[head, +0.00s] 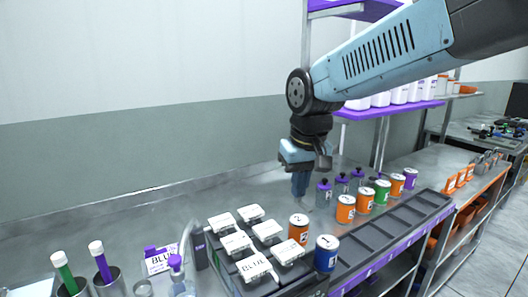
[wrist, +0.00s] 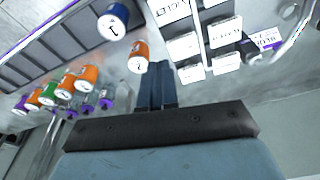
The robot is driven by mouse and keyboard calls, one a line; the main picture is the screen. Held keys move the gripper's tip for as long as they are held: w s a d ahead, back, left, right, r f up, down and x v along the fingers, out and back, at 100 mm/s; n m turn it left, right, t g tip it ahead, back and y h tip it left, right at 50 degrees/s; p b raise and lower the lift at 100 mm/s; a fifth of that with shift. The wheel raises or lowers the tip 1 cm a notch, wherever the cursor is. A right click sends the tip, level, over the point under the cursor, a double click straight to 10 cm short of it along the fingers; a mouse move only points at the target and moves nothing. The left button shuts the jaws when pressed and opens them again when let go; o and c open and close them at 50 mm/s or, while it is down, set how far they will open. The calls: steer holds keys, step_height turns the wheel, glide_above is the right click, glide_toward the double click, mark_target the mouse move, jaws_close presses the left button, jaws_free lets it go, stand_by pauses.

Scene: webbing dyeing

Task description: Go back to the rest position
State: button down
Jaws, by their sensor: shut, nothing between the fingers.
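My gripper (head: 301,187) points down above the metal bench, behind the row of cans. Its fingers are together and empty. They also show in the wrist view (wrist: 157,88), side by side. The orange can marked 2 (head: 298,228) stands in front of the fingers, apart from them in the head view. The blue can marked 1 (head: 326,254) stands nearer the front, at the end of the dark divided tray (head: 385,237). A clear glass vessel, partly hidden and hard to make out, is close beside the fingers.
White-lidded boxes (head: 236,243) fill a dark rack left of the cans. Orange, green and purple cans (head: 365,201) and purple-capped bottles (head: 323,193) stand to the right. Green and purple tubes (head: 101,262) stand in metal cups at far left. Shelving with purple edges (head: 392,109) rises behind.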

steer(key=s+d+r+m+t, duration=0.1)
steer(key=s+d+m, duration=0.1)
steer(key=s+d, duration=0.3)
steer(key=s+d+m+t, duration=0.1)
steer(key=s+d, duration=0.4)
steer(key=d, duration=0.6)
steer(key=shift+r+m+t+h, duration=0.35)
steer(key=shift+m+t+h, duration=0.05)
steer(key=shift+t, duration=0.4)
